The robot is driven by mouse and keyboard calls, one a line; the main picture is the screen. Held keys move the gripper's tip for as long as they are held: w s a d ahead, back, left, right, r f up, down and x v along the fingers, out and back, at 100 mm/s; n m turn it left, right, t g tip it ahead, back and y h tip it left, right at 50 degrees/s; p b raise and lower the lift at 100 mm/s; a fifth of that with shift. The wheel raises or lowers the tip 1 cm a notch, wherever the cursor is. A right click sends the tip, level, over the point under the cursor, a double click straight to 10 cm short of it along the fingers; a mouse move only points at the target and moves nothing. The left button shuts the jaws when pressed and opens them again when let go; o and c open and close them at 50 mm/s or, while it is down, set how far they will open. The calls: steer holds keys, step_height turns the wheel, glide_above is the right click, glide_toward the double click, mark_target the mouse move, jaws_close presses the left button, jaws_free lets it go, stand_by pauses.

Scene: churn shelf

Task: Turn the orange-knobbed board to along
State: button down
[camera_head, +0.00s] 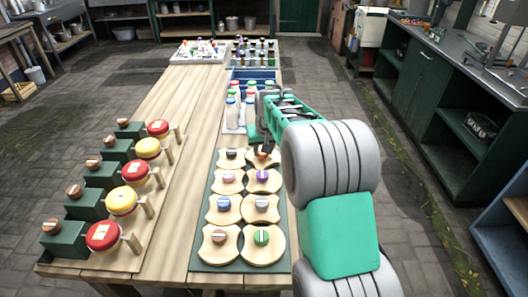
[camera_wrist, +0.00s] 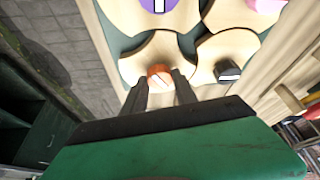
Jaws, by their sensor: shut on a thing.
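The orange-knobbed board is a pale wooden board (camera_wrist: 185,47) with two scooped sides and an orange knob (camera_wrist: 160,72) that carries a light stripe. In the head view it lies at the far right of the green mat, mostly behind my arm; the orange knob (camera_head: 262,153) just shows. My gripper (camera_wrist: 160,80) is shut on the orange knob, one finger on each side. In the head view my gripper (camera_head: 265,147) reaches down onto this board. The board appears to lie on the mat.
The green mat (camera_head: 207,268) holds several other boards with coloured knobs in two columns. A black-knobbed board (camera_wrist: 228,70) sits beside the orange one. Bottles (camera_head: 232,110) stand just behind the mat. Red and yellow round lids (camera_head: 121,200) stand in a row at left.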

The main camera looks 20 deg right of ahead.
steer(key=m+h, duration=0.1)
steer(key=m, duration=0.2)
steer(key=shift+a+m+g, duration=0.15)
steer(key=shift+m+g, duration=0.15)
steer(key=shift+g, duration=0.1)
steer(key=shift+w+m+g+h, duration=0.1)
steer(key=shift+m+g+h, duration=0.2)
steer(key=shift+m+h, duration=0.8)
steer(key=shift+m+y, duration=0.3)
steer(key=shift+m, duration=0.3)
steer(key=c, duration=1)
jaws_free()
steer(key=v, duration=0.7)
steer(key=shift+r, duration=0.4)
